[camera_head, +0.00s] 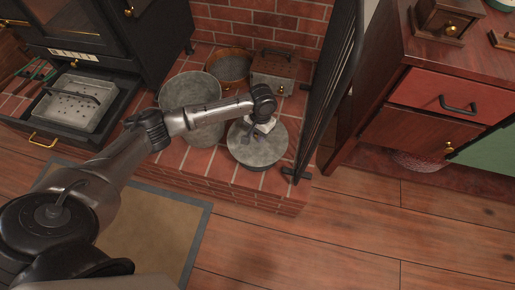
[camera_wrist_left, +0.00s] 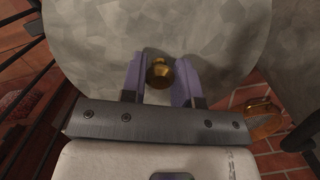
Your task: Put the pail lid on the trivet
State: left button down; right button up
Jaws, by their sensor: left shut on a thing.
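The pail lid (camera_head: 268,151) is a round grey metal disc over the brick hearth, right of the grey pail (camera_head: 205,133). My left gripper (camera_head: 252,133) is above it. In the left wrist view, the purple fingers of my left gripper (camera_wrist_left: 159,84) are shut on the brass knob (camera_wrist_left: 159,73) of the lid (camera_wrist_left: 110,38), which lies flat beneath them. I cannot make out a trivet; anything under the lid is hidden by it. I cannot tell whether the lid rests on something or hangs just above. My right gripper does not show.
A copper basin (camera_head: 228,65) and a grey perforated box (camera_head: 273,68) stand behind the lid. A black fire screen (camera_head: 327,85) stands close on the right, its foot (camera_head: 296,174) near the lid. An open drawer (camera_head: 62,132) holds a perforated tray (camera_head: 76,103) at the left.

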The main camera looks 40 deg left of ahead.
aim_at(258, 146)
pick_arm(q)
notch_tip(258, 146, down, 5)
jog(key=b, duration=0.2)
jog(key=shift+r+b, duration=0.1)
jog(key=shift+b, duration=0.2)
jog(key=shift+d+f, duration=0.2)
jog(key=shift+f, duration=0.25)
jog(key=f+b, duration=0.2)
jog(key=f, duration=0.1)
jog(key=shift+a+f+b, duration=0.15)
jog(key=shift+a+b, duration=0.05)
jog(key=shift+b, duration=0.15)
jog(key=shift+d, duration=0.15)
jog(key=c, duration=1.3)
grip_release()
jog(key=shift+f, duration=0.1)
jog(key=shift+c, duration=0.2)
jog(key=o, duration=0.5)
